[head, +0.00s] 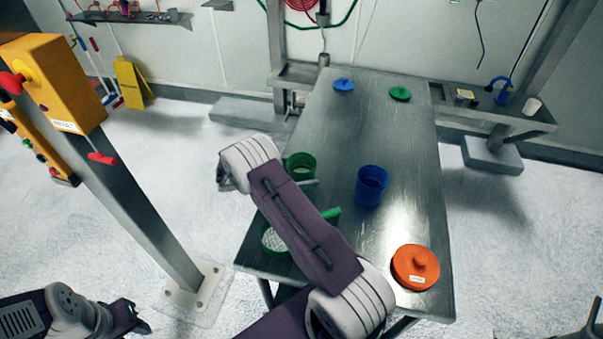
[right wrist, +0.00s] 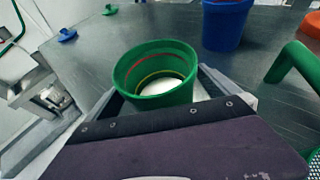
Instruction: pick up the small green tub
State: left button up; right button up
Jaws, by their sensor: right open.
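The small green tub (head: 302,163) stands upright on the metal table, toward its left edge. In the right wrist view the tub (right wrist: 162,100) shows red and yellow lines inside and white at the bottom. My right gripper (head: 303,181) is open at the tub. In the right wrist view its fingers (right wrist: 155,88) lie on either side of the tub, with the tub between them; I cannot tell whether they touch it. My left gripper (head: 128,317) is at the bottom left of the head view, away from the table, and its jaws are unclear.
A blue tub (head: 371,187) stands right of the green one. A green-handled sieve (head: 273,240), partly behind my arm, and an orange lid (head: 415,267) are at the near end. The table's middle (head: 365,125) is clear.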

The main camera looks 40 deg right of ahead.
aim_at(313, 161)
jog(key=shift+d+f, duration=0.1)
jog(key=shift+d, duration=0.15)
jog(key=shift+a, duration=0.1)
jog(key=c, duration=1.5)
jog(key=shift+r, duration=0.45)
notch_tip(313, 161, up, 3)
jog(key=shift+w+r+b, duration=0.1)
jog(key=shift+b, duration=0.2)
jog(key=s+d+r, duration=0.1)
jog(key=s+r, duration=0.6)
jog(key=s, duration=0.4)
jog(key=shift+s+d+b, duration=0.3)
jog(key=shift+s, duration=0.1)
jog(key=shift+r, duration=0.1)
